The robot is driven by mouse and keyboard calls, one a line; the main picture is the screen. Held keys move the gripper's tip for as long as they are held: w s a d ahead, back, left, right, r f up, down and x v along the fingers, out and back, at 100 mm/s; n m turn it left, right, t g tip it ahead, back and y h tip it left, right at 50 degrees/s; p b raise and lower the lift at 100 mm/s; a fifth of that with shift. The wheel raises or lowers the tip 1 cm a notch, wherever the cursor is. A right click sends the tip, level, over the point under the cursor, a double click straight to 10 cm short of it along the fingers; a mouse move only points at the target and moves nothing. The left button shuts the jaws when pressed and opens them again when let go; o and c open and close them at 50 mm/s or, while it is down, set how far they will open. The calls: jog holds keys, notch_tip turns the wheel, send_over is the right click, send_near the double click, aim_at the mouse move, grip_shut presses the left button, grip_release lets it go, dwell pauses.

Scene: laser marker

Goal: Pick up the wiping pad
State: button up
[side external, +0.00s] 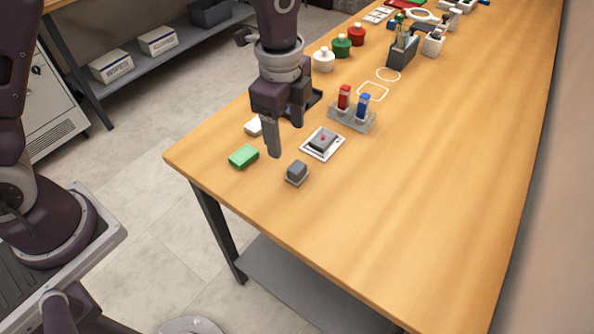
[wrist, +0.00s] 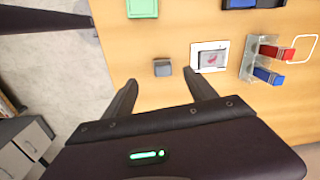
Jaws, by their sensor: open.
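My gripper (side external: 286,140) is open and empty, fingers pointing down above the near end of the wooden table. A small grey block with a pale underside (side external: 297,172) lies on the table just in front of it. In the wrist view this block (wrist: 162,67) shows just beyond the gap between the fingertips (wrist: 160,78). A flat green pad (side external: 243,156) lies to the left, near the table edge; it also shows at the top of the wrist view (wrist: 142,8). I cannot tell for sure which of the two is the wiping pad. Neither is held.
A white plate with a dark part on it (side external: 322,143) lies right of the gripper. The table's right front is clear.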

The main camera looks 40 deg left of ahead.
aim_at(297, 167)
jog(key=shift+m+g, duration=0.3)
jog(key=shift+m, duration=0.4)
jog(key=f, duration=0.3)
jog(key=d+f, duration=0.1)
jog(key=f, duration=0.3)
jog(key=w+f, duration=0.1)
jog(key=f, duration=0.2)
jog(key=shift+d+f, duration=0.35)
jog(key=shift+f, duration=0.05)
grip_shut()
